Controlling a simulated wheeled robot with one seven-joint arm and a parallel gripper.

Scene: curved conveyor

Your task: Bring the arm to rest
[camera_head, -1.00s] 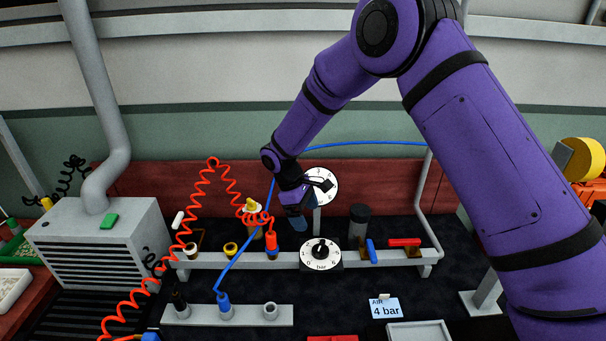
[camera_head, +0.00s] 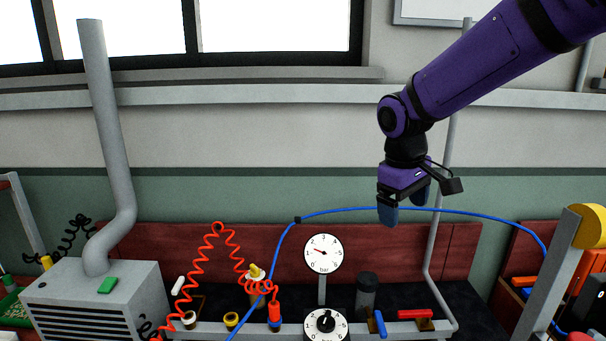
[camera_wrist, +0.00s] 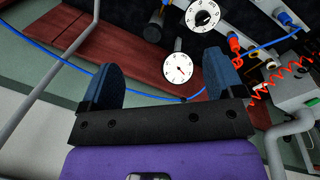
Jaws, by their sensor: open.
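My gripper (camera_head: 405,207) is raised above the back right of the bench, in front of the green wall band, with its fingers pointing down. It is open and empty. In the wrist view its two blue pads (camera_wrist: 163,85) stand wide apart with nothing between them but the distant bench. My purple arm reaches in from the upper right in the head view. The gripper appears clear of the bench fittings; whether it is near the blue hose (camera_head: 350,209) in depth I cannot tell.
A round gauge (camera_head: 323,253) stands above a dial regulator (camera_head: 326,323) on the grey rail. A red coiled hose (camera_head: 190,275) is at left, beside a grey vented box (camera_head: 95,295) with a pipe. A grey upright pipe (camera_head: 433,240) rises close to my gripper. A yellow roll (camera_head: 590,226) is at right.

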